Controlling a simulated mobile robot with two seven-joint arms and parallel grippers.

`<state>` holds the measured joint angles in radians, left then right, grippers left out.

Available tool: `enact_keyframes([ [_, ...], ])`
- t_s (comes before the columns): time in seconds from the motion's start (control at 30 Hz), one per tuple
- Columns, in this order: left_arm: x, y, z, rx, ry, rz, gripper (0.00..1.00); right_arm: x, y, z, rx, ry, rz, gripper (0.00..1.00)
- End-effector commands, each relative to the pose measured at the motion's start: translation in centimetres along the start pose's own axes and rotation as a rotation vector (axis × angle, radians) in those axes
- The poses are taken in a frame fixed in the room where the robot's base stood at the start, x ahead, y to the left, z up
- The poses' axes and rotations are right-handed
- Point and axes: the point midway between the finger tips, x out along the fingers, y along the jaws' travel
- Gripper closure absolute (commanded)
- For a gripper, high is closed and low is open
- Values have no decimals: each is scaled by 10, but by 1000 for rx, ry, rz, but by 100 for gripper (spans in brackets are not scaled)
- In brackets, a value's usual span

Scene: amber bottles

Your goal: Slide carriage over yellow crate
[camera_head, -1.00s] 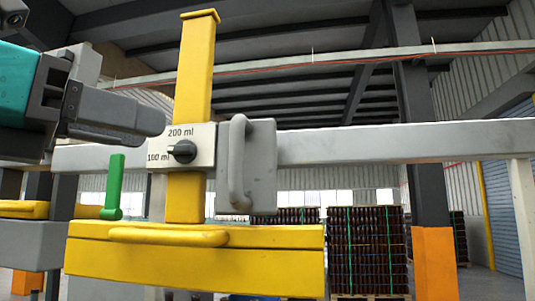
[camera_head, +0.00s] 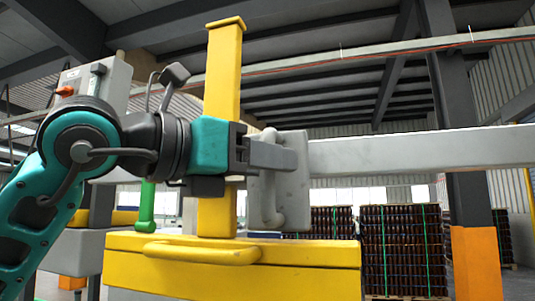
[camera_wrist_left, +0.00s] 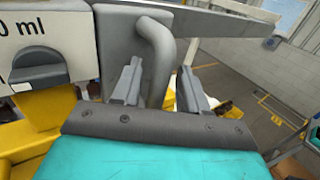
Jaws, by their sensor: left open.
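The carriage has a grey plate with an upright bar handle (camera_head: 268,195) on a long grey rail (camera_head: 420,150). A yellow column (camera_head: 222,70) passes through it, above a wide yellow box-shaped body (camera_head: 230,275). My left gripper (camera_head: 285,155) reaches across the carriage front, hiding its dial panel, with fingertips at the handle's upper part. In the left wrist view the open fingers (camera_wrist_left: 160,85) stand on either side of the grey handle (camera_wrist_left: 158,45); contact cannot be told. The dial panel (camera_wrist_left: 40,45) shows at left.
A green lever (camera_head: 146,205) stands left of the yellow column. A grey control box (camera_head: 95,82) is behind my arm. Pallets of dark bottles (camera_head: 400,250) stand in the background beside a grey and orange pillar (camera_head: 475,255). Open floor (camera_wrist_left: 240,90) shows at right.

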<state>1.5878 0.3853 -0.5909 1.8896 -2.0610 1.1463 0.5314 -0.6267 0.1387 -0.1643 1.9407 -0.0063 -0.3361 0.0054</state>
Motion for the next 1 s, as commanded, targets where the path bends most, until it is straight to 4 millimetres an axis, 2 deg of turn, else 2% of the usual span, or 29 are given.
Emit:
enact_keyframes([
  [0.37,7,0,0,1,-1,0,57,-1,1,-1,-2,0,1,61],
  [0.8,6,0,0,0,-1,0,98,-1,2,-1,-5,0,2,61],
  [1.0,6,0,0,0,-1,1,100,-1,2,-1,-5,0,2,61],
])
